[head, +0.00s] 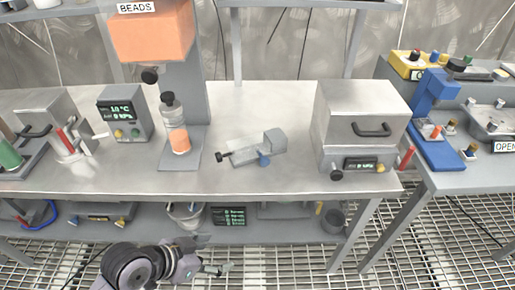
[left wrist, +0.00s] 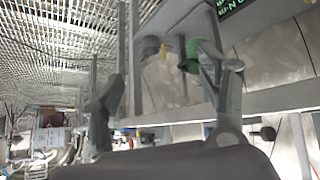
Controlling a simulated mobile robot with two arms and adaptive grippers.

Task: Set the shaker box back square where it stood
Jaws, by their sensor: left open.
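A grey metal box with a dark front handle (head: 360,112) stands at the right end of the steel bench; I take it to be the shaker box. It sits on a grey base (head: 345,163) with a small display and knobs. The box looks upright; I cannot tell whether it is square on its base. My left gripper (head: 212,255) is low in front of the bench, well left of the box and apart from it. In the left wrist view its fingers (left wrist: 172,75) are spread with nothing between them. My right gripper is not in view.
The bench (head: 255,180) also holds a small clamp-like device (head: 255,148), a bead dispenser (head: 152,37) with a bottle (head: 174,122), and a display unit (head: 125,113). A lower shelf (head: 160,225) holds a bucket. A blue press (head: 436,115) stands on the right-hand table.

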